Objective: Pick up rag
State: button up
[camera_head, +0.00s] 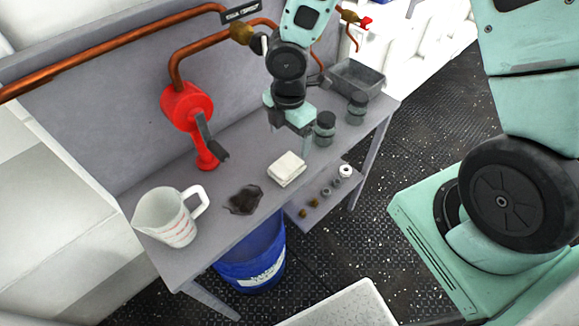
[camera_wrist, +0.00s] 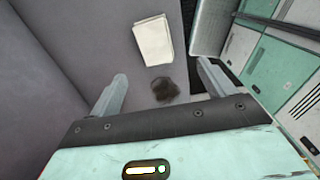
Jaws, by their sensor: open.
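The rag (camera_head: 287,168) is a white, folded, roughly rectangular pad lying flat on the grey workbench (camera_head: 215,235). It lies near the front edge. In the wrist view the rag (camera_wrist: 154,40) shows whole, beyond the fingertips. My gripper (camera_head: 291,134) is above the bench, apart from the rag. In the wrist view my gripper (camera_wrist: 162,73) has its two fingers wide apart with nothing between them. A dark, flat, irregular patch (camera_head: 244,199) that looks like a stain lies left of the rag; it also shows in the wrist view (camera_wrist: 164,89).
A white measuring jug (camera_head: 168,219) stands at the bench's left end. A red fixture (camera_head: 187,102) with a dark lever is at the back. Two dark-lidded jars (camera_head: 325,127) (camera_head: 357,108) and a grey tray (camera_head: 357,78) stand to the right. A blue bucket (camera_head: 250,262) is below.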

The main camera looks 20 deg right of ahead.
send_over(287, 165)
jog(key=f, duration=0.4)
jog(key=s+f, duration=0.1)
jog(key=f, duration=0.2)
jog(key=shift+w+f+p, duration=0.15)
jog(key=shift+w+f, duration=0.1)
jog(key=shift+f, duration=1.15)
jog(key=shift+w+f+p, duration=0.15)
jog(key=shift+w+f, duration=0.05)
jog(key=shift+f, duration=1.15)
jog(key=c, duration=1.1)
jog(key=shift+c, duration=0.2)
